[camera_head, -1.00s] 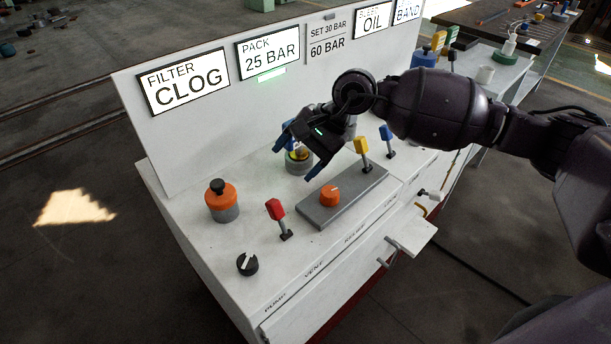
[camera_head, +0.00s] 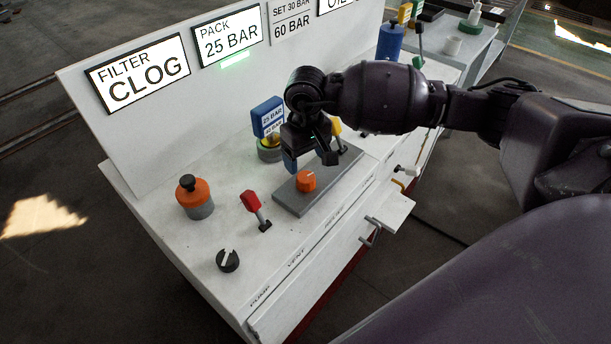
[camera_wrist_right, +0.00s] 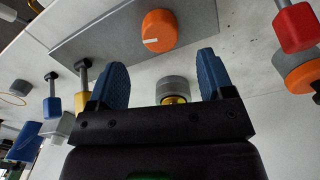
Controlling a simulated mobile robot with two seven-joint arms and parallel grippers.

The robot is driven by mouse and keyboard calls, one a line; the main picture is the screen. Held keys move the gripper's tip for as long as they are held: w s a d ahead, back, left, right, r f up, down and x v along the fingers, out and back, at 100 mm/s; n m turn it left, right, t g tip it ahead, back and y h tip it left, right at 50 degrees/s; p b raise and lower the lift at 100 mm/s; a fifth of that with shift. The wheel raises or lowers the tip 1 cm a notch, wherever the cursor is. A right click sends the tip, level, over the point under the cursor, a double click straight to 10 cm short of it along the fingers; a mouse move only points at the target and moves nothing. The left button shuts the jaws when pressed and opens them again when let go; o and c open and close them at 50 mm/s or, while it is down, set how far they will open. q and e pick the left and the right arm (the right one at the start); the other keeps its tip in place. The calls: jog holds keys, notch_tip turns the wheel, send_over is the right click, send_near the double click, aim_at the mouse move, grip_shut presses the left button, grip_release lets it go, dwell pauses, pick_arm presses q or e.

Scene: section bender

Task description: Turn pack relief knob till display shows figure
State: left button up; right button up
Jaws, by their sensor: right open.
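The orange knob (camera_head: 306,181) with a pale pointer mark sits on a grey plate (camera_head: 290,200) on the white console, by the partly hidden front lettering. My right gripper (camera_head: 311,160) is open, its blue fingers pointing down just behind and above the knob. In the right wrist view, the knob (camera_wrist_right: 159,30) lies beyond the gap between the open fingertips (camera_wrist_right: 163,68), with nothing between them. The pack display (camera_head: 229,38) reads 25 BAR over a lit green bar. The panel (camera_head: 291,18) beside it reads SET 30 BAR, 60 BAR. My left gripper is out of view.
A red lever (camera_head: 252,202), an orange-and-grey knob (camera_head: 196,197) and a black knob (camera_head: 228,260) stand to the left. A blue tag (camera_head: 268,116) stands behind my gripper, and a yellow lever (camera_head: 336,130) close to its right. The filter display (camera_head: 138,73) reads CLOG.

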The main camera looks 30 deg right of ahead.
aim_at(306, 176)
notch_tip(306, 176, down, 7)
jog(key=shift+r, duration=0.1)
dwell(0.4)
jog(key=shift+b, duration=0.3)
jog(key=c, duration=0.9)
